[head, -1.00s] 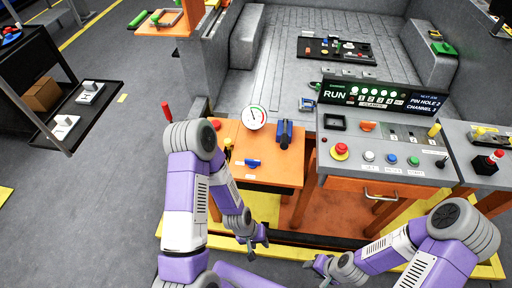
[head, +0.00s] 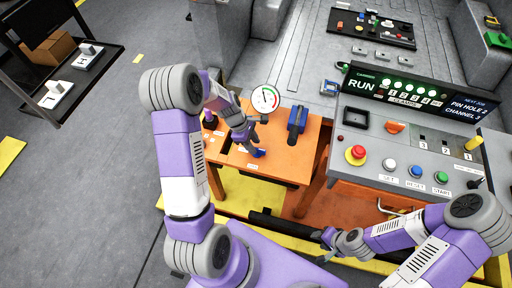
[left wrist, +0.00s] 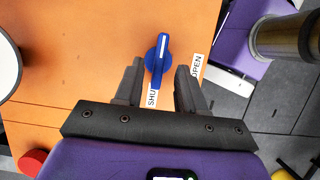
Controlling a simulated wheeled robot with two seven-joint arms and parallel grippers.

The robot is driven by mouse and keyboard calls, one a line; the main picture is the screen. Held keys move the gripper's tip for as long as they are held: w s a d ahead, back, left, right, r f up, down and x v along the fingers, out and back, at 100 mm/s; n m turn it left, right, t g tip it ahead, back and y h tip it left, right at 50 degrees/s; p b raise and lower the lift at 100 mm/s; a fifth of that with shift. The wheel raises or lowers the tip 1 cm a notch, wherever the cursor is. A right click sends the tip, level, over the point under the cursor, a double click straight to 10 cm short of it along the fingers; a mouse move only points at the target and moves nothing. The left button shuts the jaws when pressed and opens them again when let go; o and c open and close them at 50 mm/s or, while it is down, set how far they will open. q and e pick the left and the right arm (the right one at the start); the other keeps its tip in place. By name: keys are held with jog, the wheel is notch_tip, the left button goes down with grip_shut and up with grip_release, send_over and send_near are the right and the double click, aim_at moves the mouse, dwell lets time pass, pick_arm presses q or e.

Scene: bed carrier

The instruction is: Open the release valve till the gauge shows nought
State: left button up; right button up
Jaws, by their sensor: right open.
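The release valve is a blue knob with a white-lined bar handle (left wrist: 160,58) on the orange table. The handle lies nearly upright in the left wrist view, its lower end by the SHUT label (left wrist: 152,97); the OPEN label (left wrist: 197,67) is to its right. In the head view the valve (head: 259,153) is partly hidden by my left gripper (head: 254,134). That gripper is open above the valve, its fingers on either side of the knob in the wrist view, contact unclear. The round gauge (head: 265,99) stands behind; its needle reading is unclear. My right gripper (head: 323,241) is open and empty.
A blue-and-black device (head: 297,121) stands right of the gauge on the orange table. A grey control panel (head: 400,160) with buttons and a lit RUN board (head: 405,92) stands further right. A dark shelf cart (head: 70,85) is at the left.

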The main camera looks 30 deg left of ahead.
pick_arm(q)
jog(key=shift+x, duration=1.35)
grip_shut()
